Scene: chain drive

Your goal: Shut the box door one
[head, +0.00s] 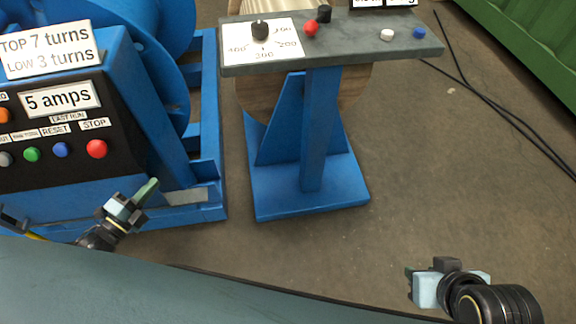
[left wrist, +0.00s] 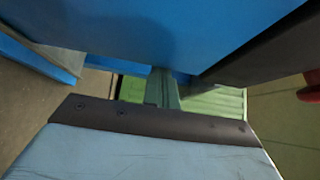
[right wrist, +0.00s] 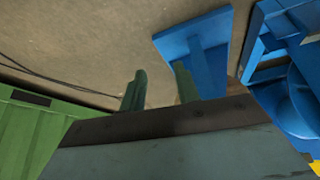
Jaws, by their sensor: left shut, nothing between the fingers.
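No box door can be made out in any view. My left gripper (head: 149,189) is in front of the blue machine's black control panel (head: 72,150), low and to the right of its buttons. Its green fingers are together with nothing between them; they also show in the left wrist view (left wrist: 163,90). My right gripper (right wrist: 160,88) shows two green fingers standing apart with nothing between them. In the head view the right gripper's wrist is at the lower right, and its fingers are mostly hidden.
A blue stand (head: 318,185) carries a grey control top (head: 350,52) with knobs and buttons. A green ribbed container (head: 530,40) stands at the far right. Black cables (head: 490,100) lie on the floor. Brown floor (head: 430,170) is open between stand and container.

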